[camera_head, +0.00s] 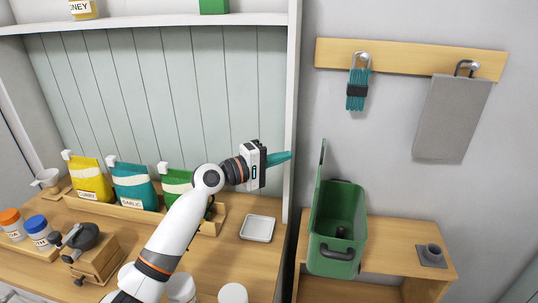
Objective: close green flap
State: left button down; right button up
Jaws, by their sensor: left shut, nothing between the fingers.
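A green box (335,257) with an open top stands on the low wooden shelf at the right. Its green flap (322,158) stands up along the box's left side and is seen nearly edge-on. A small dark object lies inside the box. My left gripper (290,155) reaches in from the left, above the counter. Its teal fingers are shut and empty, pointing right toward the raised flap, with a gap between them in the picture. My right gripper is not in view.
A white upright panel (292,100) stands behind the gripper. A white square dish (257,228), several pouches in a wooden tray (208,227), jars and a grinder (88,250) are on the counter. A grey holder (432,255) is right of the box.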

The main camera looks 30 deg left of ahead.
aim_at(318, 179)
pick_arm(q)
jog(key=w+d+p, duration=0.3)
jog(key=w+d, duration=0.2)
jog(key=shift+d+f, duration=0.25)
jog(key=shift+f, duration=0.15)
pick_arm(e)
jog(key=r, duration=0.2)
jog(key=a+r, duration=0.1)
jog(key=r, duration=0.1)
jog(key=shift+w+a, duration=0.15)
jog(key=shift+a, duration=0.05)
pick_arm(q)
jog(key=shift+w, duration=0.1)
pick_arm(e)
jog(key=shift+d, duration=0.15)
